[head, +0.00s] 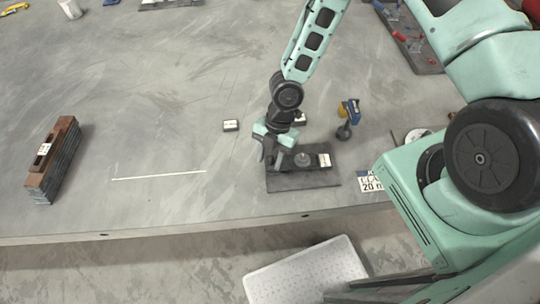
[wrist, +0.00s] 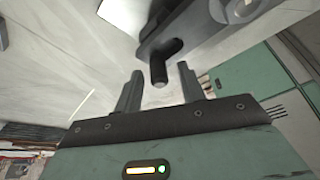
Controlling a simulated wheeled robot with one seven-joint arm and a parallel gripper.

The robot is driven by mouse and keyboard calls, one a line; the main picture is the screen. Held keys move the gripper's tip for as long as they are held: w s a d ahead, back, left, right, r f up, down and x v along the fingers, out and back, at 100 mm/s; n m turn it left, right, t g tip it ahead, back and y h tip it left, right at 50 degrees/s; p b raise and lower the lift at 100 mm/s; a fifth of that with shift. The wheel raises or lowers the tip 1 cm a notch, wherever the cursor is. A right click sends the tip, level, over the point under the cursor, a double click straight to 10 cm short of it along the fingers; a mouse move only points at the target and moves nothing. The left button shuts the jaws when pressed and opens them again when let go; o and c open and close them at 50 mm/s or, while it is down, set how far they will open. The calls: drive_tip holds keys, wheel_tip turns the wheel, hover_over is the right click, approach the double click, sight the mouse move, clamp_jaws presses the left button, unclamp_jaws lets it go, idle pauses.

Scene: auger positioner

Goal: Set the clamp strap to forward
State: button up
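The positioner sits on a dark base plate (head: 318,180) near the table's front edge. It has a grey round part (head: 303,159) and a white label (head: 324,160). My gripper (head: 273,156) is over the left part of this plate and hides what lies under it. In the wrist view my gripper (wrist: 157,82) is open, with its two fingers apart. A dark pin (wrist: 158,72) stands in the gap between them, with no clear contact. The pin hangs from a dark bar (wrist: 178,28), which may be the clamp strap; I cannot tell its setting.
A small white-topped block (head: 231,125) and a blue and yellow tool (head: 348,114) stand behind the plate. A number plate card (head: 370,184) lies to the right. A brown stacked block (head: 52,160) is far left. The table between is mostly clear.

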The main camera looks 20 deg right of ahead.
drive_tip(key=shift+f, duration=0.1)
clamp_jaws()
drive_tip(key=shift+s+d, duration=0.25)
drive_tip(key=shift+d, duration=0.55)
drive_tip(key=shift+s+d, duration=0.2)
drive_tip(key=shift+d, duration=0.6)
unclamp_jaws()
drive_tip(key=shift+d, duration=0.15)
drive_tip(key=shift+w+r, duration=0.2)
drive_tip(key=shift+r, duration=0.35)
drive_tip(key=v, duration=1.6)
